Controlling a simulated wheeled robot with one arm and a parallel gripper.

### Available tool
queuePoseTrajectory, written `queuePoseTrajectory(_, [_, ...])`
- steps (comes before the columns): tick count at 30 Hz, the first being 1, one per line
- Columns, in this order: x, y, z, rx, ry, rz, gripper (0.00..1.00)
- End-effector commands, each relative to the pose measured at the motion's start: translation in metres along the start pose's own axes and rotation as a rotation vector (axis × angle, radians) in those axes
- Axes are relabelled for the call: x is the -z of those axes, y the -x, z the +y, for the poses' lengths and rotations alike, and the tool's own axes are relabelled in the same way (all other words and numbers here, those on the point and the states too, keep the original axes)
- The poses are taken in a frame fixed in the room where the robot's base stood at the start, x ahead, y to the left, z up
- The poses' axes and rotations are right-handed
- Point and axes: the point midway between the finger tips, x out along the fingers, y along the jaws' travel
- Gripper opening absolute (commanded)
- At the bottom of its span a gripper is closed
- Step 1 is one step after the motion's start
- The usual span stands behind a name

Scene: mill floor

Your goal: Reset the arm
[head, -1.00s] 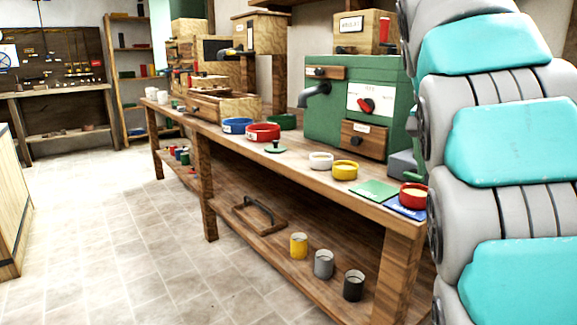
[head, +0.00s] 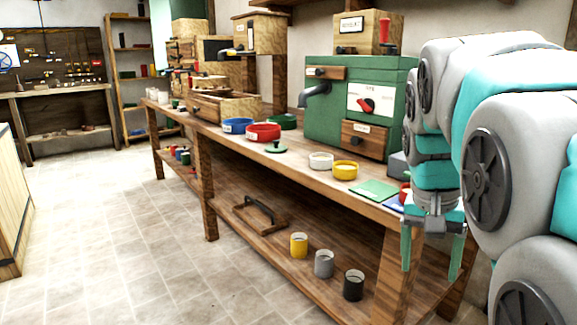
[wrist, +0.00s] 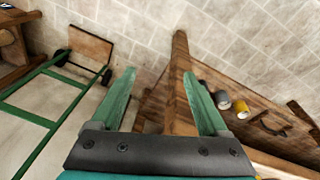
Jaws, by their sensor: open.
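My gripper (head: 433,250) hangs pointing down at the near right end of the long wooden workbench (head: 225,135) in the head view. Its two green fingers are spread apart with nothing between them. In the wrist view my gripper (wrist: 160,105) is open, and a wooden bench leg (wrist: 180,75) and the tiled floor show beyond and between the fingers.
The bench top holds a green machine (head: 325,120), several bowls and a green mat (head: 375,190). Yellow, grey and black cups (head: 354,285) stand on the lower shelf. A green-framed cart (wrist: 50,125) is at left in the wrist view. Tiled floor is open at left.

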Motion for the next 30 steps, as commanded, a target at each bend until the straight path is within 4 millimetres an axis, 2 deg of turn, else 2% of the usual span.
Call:
queuePoseTrajectory(1, [-0.018, -0.013, 0.0, 0.005, 0.039, -0.025, 0.78])
queuePoseTrajectory(5, [-0.061, -0.043, 0.002, 0.022, 0.141, -0.079, 0.78])
queuePoseTrajectory(12, [-0.148, -0.1, 0.008, 0.056, 0.336, -0.176, 0.78])
queuePoseTrajectory(18, [-0.214, -0.14, 0.017, 0.081, 0.48, -0.243, 0.78])
queuePoseTrajectory(21, [-0.233, -0.152, 0.02, 0.089, 0.525, -0.261, 0.78])
queuePoseTrajectory(24, [-0.245, -0.159, 0.023, 0.093, 0.549, -0.271, 0.78])
queuePoseTrajectory(30, [-0.248, -0.161, 0.023, 0.095, 0.558, -0.273, 0.78])
